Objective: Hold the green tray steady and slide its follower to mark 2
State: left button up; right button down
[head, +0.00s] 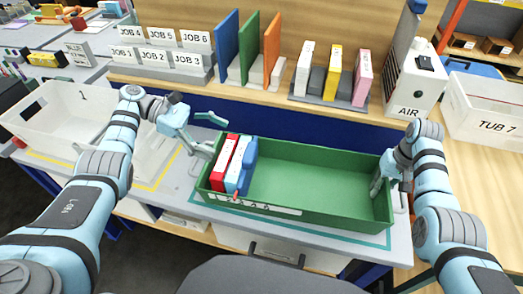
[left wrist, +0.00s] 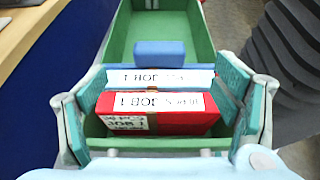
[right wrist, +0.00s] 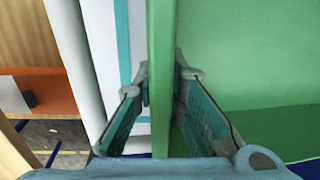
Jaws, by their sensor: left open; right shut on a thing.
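The green tray (head: 310,178) stands on the bench. At its left end are a red box (head: 224,152) and a light-blue box with a white label (head: 239,163), with a blue block, seemingly the follower (head: 250,157), against their right side. A numbered strip (head: 265,207) runs along the tray's front wall; its digits are hard to read. My left gripper (head: 207,135) is open over the left end; in the left wrist view its fingers (left wrist: 158,85) flank the boxes, with the blue block (left wrist: 160,54) just beyond. My right gripper (right wrist: 162,84) is shut on the tray's right end wall (right wrist: 160,50).
A white bin marked 1 (head: 50,112) stands left of the tray, a TUB 7 bin (head: 490,108) at right, and a white AIR unit (head: 412,82) behind. Dividers and job holders line the back shelf. The tray's middle and right are empty.

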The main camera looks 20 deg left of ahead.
aim_at(249, 151)
pick_arm(q)
jog(key=x, duration=1)
jog(key=c, duration=1.7)
jog(key=shift+a, duration=1.1)
pick_arm(e)
jog(key=shift+d, duration=0.1)
pick_arm(q)
jog(key=o, duration=1.7)
jog(key=v, duration=0.7)
jog(key=shift+a, duration=0.2)
jog(key=shift+r, duration=0.1)
